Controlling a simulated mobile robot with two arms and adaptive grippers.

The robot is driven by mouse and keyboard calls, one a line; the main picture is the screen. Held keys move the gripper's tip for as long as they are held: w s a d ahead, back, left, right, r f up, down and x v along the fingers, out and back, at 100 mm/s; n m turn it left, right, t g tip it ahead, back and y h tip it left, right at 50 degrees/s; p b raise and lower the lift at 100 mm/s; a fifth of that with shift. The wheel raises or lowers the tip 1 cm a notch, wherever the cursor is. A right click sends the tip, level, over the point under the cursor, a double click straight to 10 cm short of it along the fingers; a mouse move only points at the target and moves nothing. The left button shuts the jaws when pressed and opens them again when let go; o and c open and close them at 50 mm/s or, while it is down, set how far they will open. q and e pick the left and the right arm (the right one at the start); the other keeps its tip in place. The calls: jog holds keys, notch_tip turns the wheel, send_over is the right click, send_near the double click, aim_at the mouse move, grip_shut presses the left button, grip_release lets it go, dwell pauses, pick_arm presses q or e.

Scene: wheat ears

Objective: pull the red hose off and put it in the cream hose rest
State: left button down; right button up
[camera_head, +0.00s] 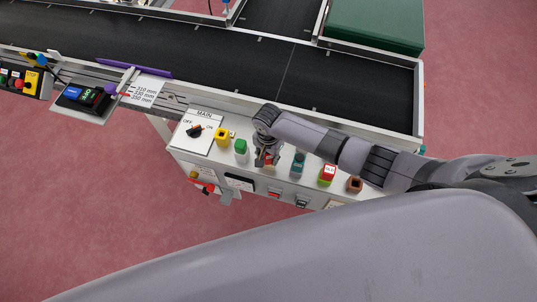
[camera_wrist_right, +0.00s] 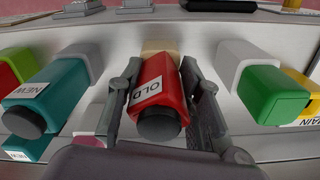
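The red hose piece (camera_wrist_right: 160,95) has a white label reading OLD and a dark round end facing the wrist camera. It stands between the fingers of my right gripper (camera_wrist_right: 160,82), which lie close along both its sides and appear to pinch it. A cream part (camera_wrist_right: 161,46) shows right behind its far end; I cannot tell whether they are joined. In the head view, my right gripper (camera_head: 266,160) is low over the panel, between a green piece (camera_head: 240,146) and a teal piece (camera_head: 298,160). My left gripper is not in view.
A teal piece labelled NEW (camera_wrist_right: 45,100) and a green piece (camera_wrist_right: 272,95) flank the gripper. The panel (camera_head: 190,149) also carries a yellow piece (camera_head: 222,135), a red-topped piece (camera_head: 327,172) and a brown piece (camera_head: 354,184). A conveyor (camera_head: 200,55) runs behind.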

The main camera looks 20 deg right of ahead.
jog(key=o, duration=0.5)
jog(key=shift+r, duration=0.1)
